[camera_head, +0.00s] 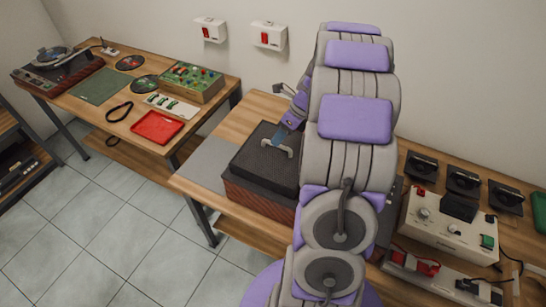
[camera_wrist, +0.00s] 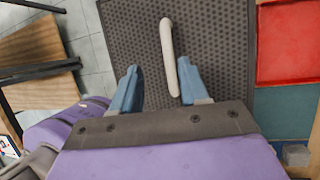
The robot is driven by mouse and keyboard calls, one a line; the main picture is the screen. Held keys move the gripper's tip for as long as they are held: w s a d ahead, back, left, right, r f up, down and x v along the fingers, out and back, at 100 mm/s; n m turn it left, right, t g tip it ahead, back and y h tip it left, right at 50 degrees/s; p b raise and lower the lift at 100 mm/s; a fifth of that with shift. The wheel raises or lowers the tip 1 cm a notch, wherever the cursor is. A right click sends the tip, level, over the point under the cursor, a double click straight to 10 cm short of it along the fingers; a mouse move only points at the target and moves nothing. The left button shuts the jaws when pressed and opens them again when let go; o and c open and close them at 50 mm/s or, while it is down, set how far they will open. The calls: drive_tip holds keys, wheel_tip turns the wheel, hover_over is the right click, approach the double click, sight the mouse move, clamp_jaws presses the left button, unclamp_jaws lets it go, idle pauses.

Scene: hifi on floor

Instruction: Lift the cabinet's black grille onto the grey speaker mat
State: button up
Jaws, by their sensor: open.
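The black grille (camera_head: 262,150) lies on top of the wooden cabinet (camera_head: 255,196). It has a pale bar handle (camera_head: 283,146), and its dotted face (camera_wrist: 222,45) fills the middle of the wrist view. The grey speaker mat (camera_head: 203,163) lies bare on the bench, left of the cabinet. My gripper (camera_wrist: 157,68) is open over the grille, its blue fingers on either side of the handle (camera_wrist: 168,50). The handle is nearer the right finger; I cannot tell whether they touch. In the head view my gripper (camera_head: 284,134) is at the handle, partly hidden by my arm.
Right of my arm are black speaker units (camera_head: 464,181) and a cream box with knobs (camera_head: 446,226). A separate bench at left holds a turntable (camera_head: 58,72), a green cased panel (camera_head: 192,82) and a red tray (camera_head: 157,127). Tiled floor lies between.

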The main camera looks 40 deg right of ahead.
sight(275, 150)
drive_tip(key=f, duration=0.1)
drive_tip(key=d+f+b, duration=0.1)
drive_tip(key=f, duration=0.1)
drive_tip(key=d+f, duration=0.1)
drive_tip(key=shift+w+f, duration=0.25)
drive_tip(key=shift+w, duration=0.1)
drive_tip(key=shift+w+a+f+b, duration=0.1)
drive_tip(key=shift+a+f+b, duration=0.1)
drive_tip(key=shift+f+b, duration=0.1)
drive_tip(key=shift+a+r, duration=0.1)
drive_tip(key=shift+a, duration=0.25)
drive_tip(key=shift+a+r, duration=0.25)
drive_tip(key=shift+a, duration=0.65)
drive_tip(key=shift+c, duration=0.2)
drive_tip(key=shift+a, duration=0.15)
drive_tip(key=shift+c, duration=1.5)
drive_tip(key=shift+d+f, duration=0.2)
drive_tip(key=shift+d, duration=0.7)
drive_tip(key=c, duration=0.3)
drive_tip(key=shift+d, duration=0.15)
drive_tip(key=shift+c, duration=0.8)
drive_tip(key=shift+a+r, duration=0.1)
drive_tip(key=shift+a, duration=0.45)
clamp_jaws()
drive_tip(key=shift+d, duration=0.3)
